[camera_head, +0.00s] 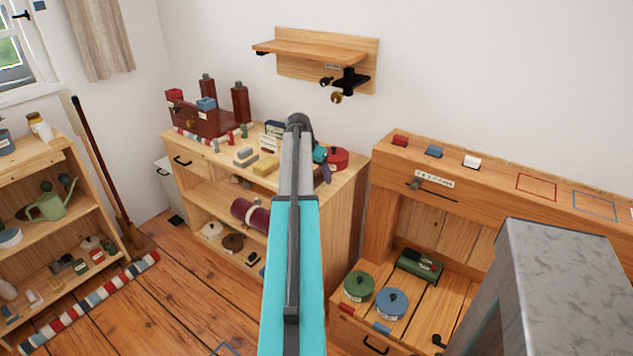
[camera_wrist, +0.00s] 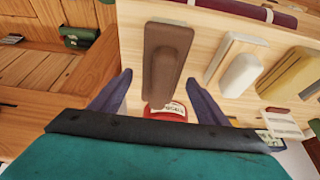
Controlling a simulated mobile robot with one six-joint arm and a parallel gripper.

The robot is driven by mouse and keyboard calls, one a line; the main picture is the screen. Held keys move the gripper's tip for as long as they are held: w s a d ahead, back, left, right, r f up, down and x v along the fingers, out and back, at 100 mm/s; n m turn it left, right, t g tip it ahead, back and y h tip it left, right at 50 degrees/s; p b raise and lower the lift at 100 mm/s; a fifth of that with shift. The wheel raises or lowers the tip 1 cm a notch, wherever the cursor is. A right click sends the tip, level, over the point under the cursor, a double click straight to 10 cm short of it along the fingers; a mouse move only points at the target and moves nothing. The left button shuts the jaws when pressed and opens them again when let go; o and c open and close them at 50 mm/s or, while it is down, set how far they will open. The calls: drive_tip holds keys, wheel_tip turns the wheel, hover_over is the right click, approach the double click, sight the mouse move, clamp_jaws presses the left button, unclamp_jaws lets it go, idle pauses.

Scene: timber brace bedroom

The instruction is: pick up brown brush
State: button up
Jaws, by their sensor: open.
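The brown brush (camera_wrist: 160,65) lies on the light wooden cabinet top (camera_wrist: 205,25) in the wrist view, its long handle block running up the picture. My gripper (camera_wrist: 159,78) is open, with one dark finger on each side of the brush and nothing clamped between them. I cannot tell how far the fingers are above the top. In the head view my gripper (camera_head: 322,168) is over the cabinet's right end, by a red round container (camera_head: 338,158). My arm seems to hide the brush there.
A pale block (camera_wrist: 240,72) and a yellow block (camera_wrist: 290,75) lie right of the brush in the wrist view. The red container (camera_wrist: 165,113) is close below it. A dark red rack (camera_head: 205,120) stands at the cabinet's left; a wall shelf (camera_head: 320,50) hangs behind.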

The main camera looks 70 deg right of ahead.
sight(318, 169)
drive_tip(key=shift+f, duration=0.25)
idle(0.5)
drive_tip(key=c, duration=1.2)
drive_tip(key=shift+r, duration=0.2)
drive_tip(key=shift+c, duration=0.2)
drive_tip(key=shift+d+r+b, duration=0.1)
drive_tip(key=shift+r+b, duration=0.25)
drive_tip(key=shift+r, duration=1.55)
drive_tip(key=s+a+b, duration=0.1)
drive_tip(key=s+a, duration=0.1)
drive_tip(key=a, duration=0.5)
drive_tip(key=s+a+r, duration=0.1)
drive_tip(key=s+a, duration=0.2)
drive_tip(key=a, duration=0.5)
drive_tip(key=shift+a+r+b, duration=0.15)
drive_tip(key=shift+b, duration=0.2)
